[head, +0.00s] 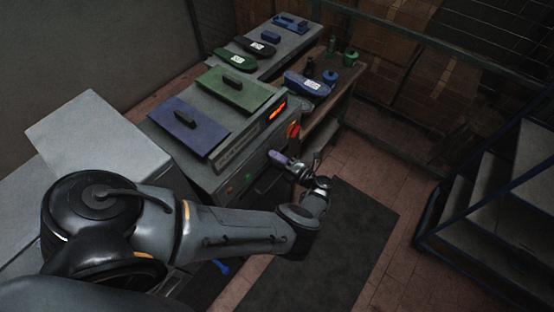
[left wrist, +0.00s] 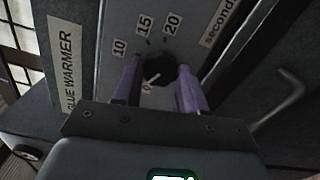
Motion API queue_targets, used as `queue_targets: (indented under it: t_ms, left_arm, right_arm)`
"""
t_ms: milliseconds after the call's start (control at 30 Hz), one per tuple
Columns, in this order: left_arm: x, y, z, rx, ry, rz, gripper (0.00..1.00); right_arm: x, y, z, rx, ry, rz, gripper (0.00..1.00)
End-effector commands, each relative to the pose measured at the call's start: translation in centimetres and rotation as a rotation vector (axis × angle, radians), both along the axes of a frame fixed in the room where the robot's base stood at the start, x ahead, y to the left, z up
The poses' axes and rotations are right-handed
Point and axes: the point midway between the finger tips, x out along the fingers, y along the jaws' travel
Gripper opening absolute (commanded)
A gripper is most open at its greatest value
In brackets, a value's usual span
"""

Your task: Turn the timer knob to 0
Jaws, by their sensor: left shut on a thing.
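The timer knob (left wrist: 160,72) is a dark round knob on the grey front panel in the left wrist view. Labels 10, 15 and 20 stand around its far side, and a small 0 label (left wrist: 146,87) shows at its near left. A white pointer line on the knob points toward the near left, close to the 0 label. My left gripper (head: 281,158) is at the machine's front in the head view. Its two purple fingers stand on either side of the knob in the left wrist view and are shut on it. My right gripper is in neither view.
A glue warmer label (left wrist: 70,65) is left of the knob, and a bent handle (left wrist: 285,98) is to its right. A red knob (head: 293,131) is on the machine's front. Blue racks (head: 500,190) stand at the right, with a dark mat (head: 335,240) on the floor between.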

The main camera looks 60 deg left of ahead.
Motion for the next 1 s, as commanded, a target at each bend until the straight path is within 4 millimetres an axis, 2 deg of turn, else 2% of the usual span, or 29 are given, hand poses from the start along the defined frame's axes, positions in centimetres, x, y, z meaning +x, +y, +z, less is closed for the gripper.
queue_targets:
  t_ms: [400,1000]
  left_arm:
    - [0.03,-0.02,-0.02,0.109,-0.246,0.0,0.1]
    - [0.04,0.0,0.03,0.138,-0.314,0.0,0.1]
  right_arm:
    - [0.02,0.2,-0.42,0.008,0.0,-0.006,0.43]
    - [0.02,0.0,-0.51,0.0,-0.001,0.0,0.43]
